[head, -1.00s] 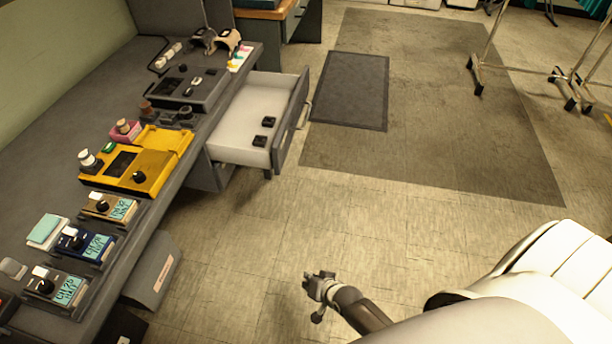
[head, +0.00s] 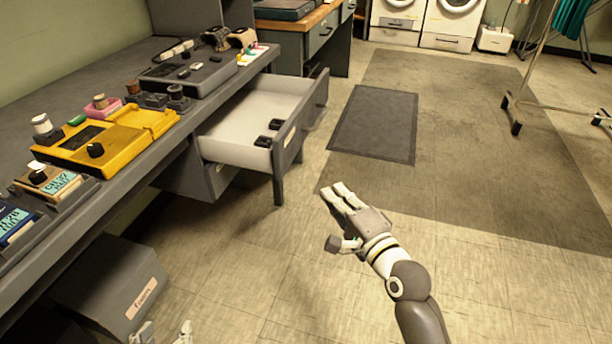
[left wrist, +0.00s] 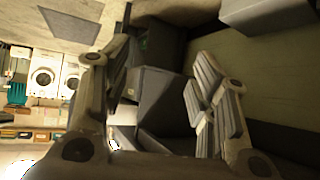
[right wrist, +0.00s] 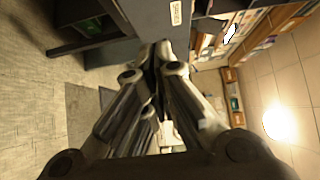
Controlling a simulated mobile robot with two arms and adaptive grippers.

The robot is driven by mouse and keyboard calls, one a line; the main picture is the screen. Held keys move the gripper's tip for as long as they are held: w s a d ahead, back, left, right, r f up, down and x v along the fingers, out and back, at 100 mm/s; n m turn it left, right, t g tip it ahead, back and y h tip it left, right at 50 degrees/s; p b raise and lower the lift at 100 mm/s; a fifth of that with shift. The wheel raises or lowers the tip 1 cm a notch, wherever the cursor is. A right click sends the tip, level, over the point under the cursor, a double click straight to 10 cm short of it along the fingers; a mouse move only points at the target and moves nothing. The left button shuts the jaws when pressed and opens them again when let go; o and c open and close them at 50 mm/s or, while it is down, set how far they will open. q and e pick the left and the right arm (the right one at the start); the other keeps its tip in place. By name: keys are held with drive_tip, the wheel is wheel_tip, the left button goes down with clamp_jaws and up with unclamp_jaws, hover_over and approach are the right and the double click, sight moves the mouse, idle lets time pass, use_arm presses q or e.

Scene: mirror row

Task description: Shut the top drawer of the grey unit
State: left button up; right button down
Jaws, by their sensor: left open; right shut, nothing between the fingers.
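The top drawer (head: 237,148) of the grey unit (head: 185,172) stands pulled out, its pale inside showing. Its grey front (head: 303,115) carries a label and a handle. A labelled grey front (right wrist: 140,20) also shows in the right wrist view, just beyond my right fingertips. My right gripper (head: 340,194) is shut and empty, in front of the drawer and apart from it in the head view. My left gripper (head: 164,333) is open and empty at the bottom edge of the head view, beside a grey box. In the left wrist view its fingers (left wrist: 160,62) are spread.
The desk top holds a yellow device (head: 105,140) and several other devices. A labelled grey box (head: 105,285) sits below the desk. A dark mat (head: 375,123) lies on open floor; a wheeled rack (head: 530,80) stands right.

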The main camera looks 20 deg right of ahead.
drive_tip(key=b, duration=0.2)
approach(287, 153)
drive_tip(key=w+d, duration=0.2)
use_arm(q)
drive_tip(key=w+d+r+t+h, duration=0.1)
drive_tip(key=w+r+t, duration=0.1)
drive_tip(key=r+t, duration=0.2)
drive_tip(key=w+d+r+t+h+b, duration=0.1)
drive_tip(key=r+t, duration=0.4)
drive_tip(key=r, duration=0.5)
drive_tip(key=shift+w+d+r+h, duration=0.15)
drive_tip(key=shift+w+d+h, duration=0.5)
drive_tip(key=shift+w, duration=0.5)
use_arm(e)
drive_tip(key=shift+w+a+r, duration=0.1)
drive_tip(key=shift+w+a, duration=0.45)
drive_tip(key=shift+a, duration=0.2)
drive_tip(key=shift+w+a, duration=0.55)
drive_tip(key=shift+a, duration=0.2)
use_arm(q)
drive_tip(key=shift+d, duration=0.1)
